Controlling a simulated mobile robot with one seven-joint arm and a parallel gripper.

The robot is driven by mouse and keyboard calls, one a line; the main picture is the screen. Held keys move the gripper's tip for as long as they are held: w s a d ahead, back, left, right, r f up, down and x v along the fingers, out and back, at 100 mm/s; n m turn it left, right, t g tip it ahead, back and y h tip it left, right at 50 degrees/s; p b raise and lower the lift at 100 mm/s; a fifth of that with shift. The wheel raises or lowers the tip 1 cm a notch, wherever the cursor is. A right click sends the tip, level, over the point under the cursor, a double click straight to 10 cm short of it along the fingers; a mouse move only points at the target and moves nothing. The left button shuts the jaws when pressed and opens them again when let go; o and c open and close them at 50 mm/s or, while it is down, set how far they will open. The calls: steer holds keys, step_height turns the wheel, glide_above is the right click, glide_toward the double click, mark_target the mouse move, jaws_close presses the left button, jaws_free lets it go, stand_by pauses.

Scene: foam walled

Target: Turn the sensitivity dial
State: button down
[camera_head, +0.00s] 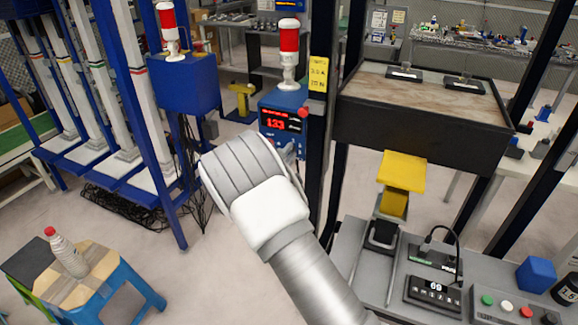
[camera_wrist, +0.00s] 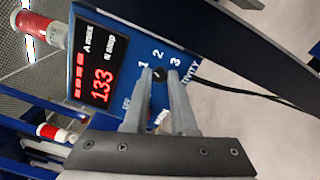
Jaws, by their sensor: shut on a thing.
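The sensitivity dial (camera_wrist: 160,75) is a small dark knob on the blue face of a control box (camera_head: 283,98). In the wrist view the box (camera_wrist: 128,75) appears turned sideways, with a red display reading 133. The numbers 1, 2 and 3 are printed by the dial, with "OFF" on the other side; part of the word "SENSITIVITY" shows. My gripper (camera_wrist: 161,71) has its two fingers on either side of the dial, shut on it. Which number the dial points to is unclear. In the head view my arm hides the dial and the fingers.
A red-and-white beacon (camera_head: 289,55) stands on the box. A dark post (camera_head: 322,150) with a yellow note (camera_head: 318,74) is just right of it. A black-sided tray table (camera_head: 425,133) is further right. A thin black cable (camera_wrist: 245,87) runs near the fingers.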

steer(key=m+b, duration=0.3)
steer(key=b, duration=0.3)
steer(key=m+b, duration=0.3)
steer(key=b, duration=0.4)
steer(key=shift+a+f, duration=0.1)
steer(key=shift+f, duration=0.1)
steer(key=shift+r+m+b, duration=0.2)
steer(key=shift+m+b, duration=0.2)
steer(key=shift+b, duration=0.35)
steer(key=c, duration=0.7)
jaws_free()
steer(key=shift+c, duration=0.2)
steer(key=shift+s, duration=0.1)
steer(key=v, duration=1.7)
steer(key=shift+p, duration=0.45)
steer(key=shift+a+f, duration=0.15)
